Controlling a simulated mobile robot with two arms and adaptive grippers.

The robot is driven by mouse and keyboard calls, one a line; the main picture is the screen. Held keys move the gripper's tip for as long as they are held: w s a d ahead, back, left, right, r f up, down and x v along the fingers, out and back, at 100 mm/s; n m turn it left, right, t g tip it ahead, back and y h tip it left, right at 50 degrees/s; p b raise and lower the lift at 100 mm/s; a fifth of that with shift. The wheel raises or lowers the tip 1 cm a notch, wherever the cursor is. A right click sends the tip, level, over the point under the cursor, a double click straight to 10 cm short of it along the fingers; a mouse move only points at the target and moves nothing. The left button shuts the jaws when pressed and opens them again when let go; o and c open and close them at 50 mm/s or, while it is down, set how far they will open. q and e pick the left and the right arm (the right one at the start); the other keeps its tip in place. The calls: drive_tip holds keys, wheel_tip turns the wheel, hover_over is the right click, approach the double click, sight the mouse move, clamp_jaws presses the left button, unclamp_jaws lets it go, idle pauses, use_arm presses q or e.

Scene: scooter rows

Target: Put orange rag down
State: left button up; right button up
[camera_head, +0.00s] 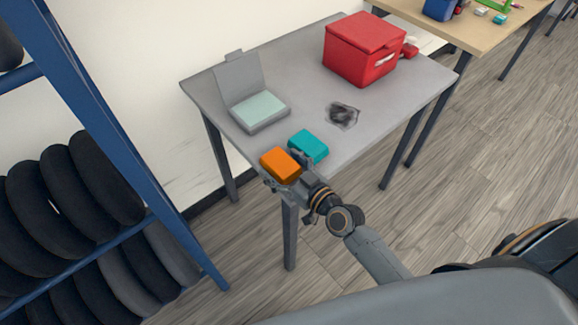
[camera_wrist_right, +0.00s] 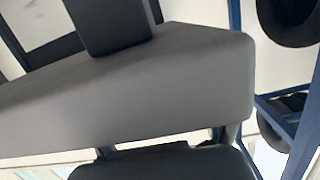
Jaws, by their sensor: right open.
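The orange rag (camera_head: 280,165), a folded block shape, is at the near corner of the grey table (camera_head: 300,60) in the head view. My right gripper (camera_head: 284,178) is right beside it at the table's near edge, and its jaws are open. In the head view the gripper partly overlaps the rag, so I cannot tell whether they touch. In the right wrist view, dark fingers (camera_wrist_right: 140,90) show above and below a grey slab with a rounded corner. No orange shows there. My left gripper is not in view.
A teal folded cloth (camera_head: 308,146) lies just beyond the rag. An open grey box (camera_head: 240,78) holds a pale green cloth (camera_head: 258,107). A dark smudge (camera_head: 342,115) marks the table, and a red box (camera_head: 363,50) stands behind. A blue tyre rack (camera_head: 120,130) is at left.

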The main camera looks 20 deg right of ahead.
drive_tip(key=shift+f, duration=0.1)
drive_tip(key=b+v, duration=0.2)
drive_tip(key=v, duration=1.2)
drive_tip(key=shift+w+d, duration=0.1)
drive_tip(key=shift+w, duration=0.05)
